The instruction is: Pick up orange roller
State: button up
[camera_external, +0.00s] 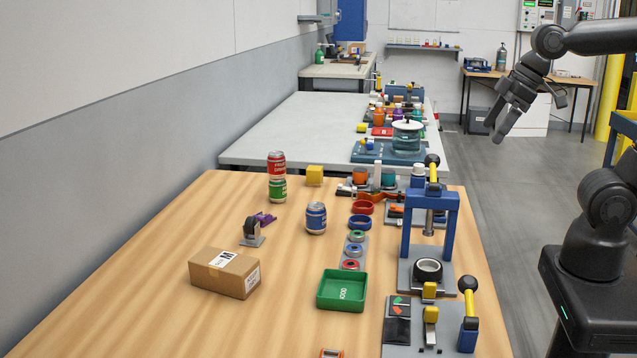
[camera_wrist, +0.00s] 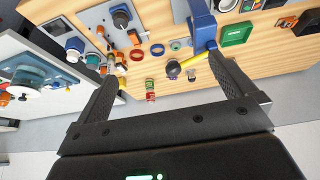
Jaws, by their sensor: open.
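A small orange cylinder (camera_external: 360,175) stands among the fixtures at the far end of the wooden table; it may be the orange roller, but I cannot tell for sure. Another orange cylinder (camera_external: 378,115) stands among parts on the grey table behind. In the wrist view an orange part (camera_wrist: 134,38) shows beside a grey plate, too small to identify. My gripper (camera_external: 494,132) is raised over the floor right of the tables, apart from all of these. In the wrist view my gripper (camera_wrist: 166,66) has its two fingers wide apart with nothing held between them.
The wooden table (camera_external: 190,320) carries stacked cans (camera_external: 277,178), a blue can (camera_external: 316,218), a cardboard box (camera_external: 225,272) and a green tray (camera_external: 342,290). A tall blue press (camera_external: 408,240) stands near its right edge. The table's left part is mostly clear.

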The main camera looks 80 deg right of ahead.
jog(key=s+f, duration=0.1)
jog(key=s+a+f, duration=0.2)
jog(key=s, duration=0.1)
jog(key=shift+s+f, duration=0.1)
jog(key=c, duration=0.7)
jog(key=shift+c, duration=0.2)
